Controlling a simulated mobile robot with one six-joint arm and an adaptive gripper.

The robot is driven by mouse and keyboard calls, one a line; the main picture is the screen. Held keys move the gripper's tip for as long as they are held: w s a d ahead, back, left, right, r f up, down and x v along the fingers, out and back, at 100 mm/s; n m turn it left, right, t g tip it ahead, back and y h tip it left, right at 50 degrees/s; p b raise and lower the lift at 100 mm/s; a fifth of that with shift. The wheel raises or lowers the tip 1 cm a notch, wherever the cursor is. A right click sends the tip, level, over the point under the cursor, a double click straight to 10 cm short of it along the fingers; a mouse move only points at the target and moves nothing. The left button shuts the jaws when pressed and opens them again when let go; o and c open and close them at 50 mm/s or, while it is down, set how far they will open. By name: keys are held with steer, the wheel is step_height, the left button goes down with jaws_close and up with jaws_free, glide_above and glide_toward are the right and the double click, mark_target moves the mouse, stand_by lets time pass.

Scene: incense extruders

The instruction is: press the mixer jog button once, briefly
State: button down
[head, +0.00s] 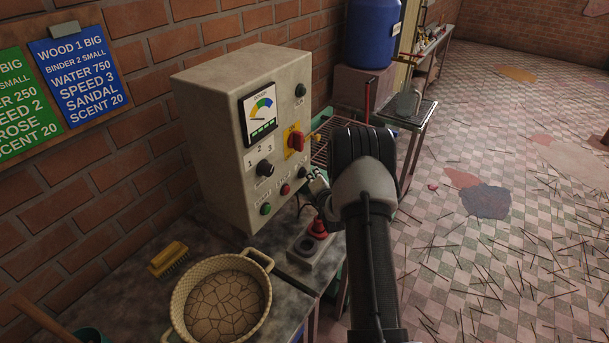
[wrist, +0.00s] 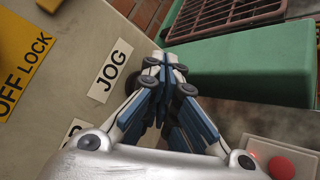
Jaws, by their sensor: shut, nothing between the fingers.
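The control box (head: 225,135) is a grey-beige cabinet with a dial, knobs and buttons on its front. A white JOG label (wrist: 107,78) shows on its panel in the wrist view. Beside that label is the dark jog button (wrist: 142,82), mostly hidden behind my fingers. In the head view a dark button (head: 302,173) sits at the panel's lower right. My gripper (wrist: 164,68) is shut and empty, its fingertips at the panel close to the jog button. I cannot tell whether they touch it. The gripper also shows in the head view (head: 313,183).
A red-and-yellow rotary switch (head: 295,141), a red button (head: 285,189) and a green button (head: 266,209) are nearby. A red-topped device (head: 316,230) stands below my gripper. A basin (head: 220,299) and brush (head: 169,259) lie left. Thin sticks litter the floor.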

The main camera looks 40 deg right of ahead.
steer(key=shift+w+a+b, duration=0.2)
steer(key=shift+w+b, duration=0.15)
steer(key=shift+w, duration=0.05)
stand_by(1.8)
steer(key=shift+s, duration=0.1)
steer(key=shift+s+d, duration=0.35)
steer(key=shift+s, duration=0.4)
steer(key=shift+s+d+b, duration=0.1)
steer(key=shift+b, duration=0.2)
steer(key=s, duration=0.1)
steer(key=s+d, duration=0.1)
steer(key=s, duration=0.1)
steer(key=s+b, duration=0.1)
steer(key=shift+s+d, duration=0.2)
steer(key=shift+d, duration=0.2)
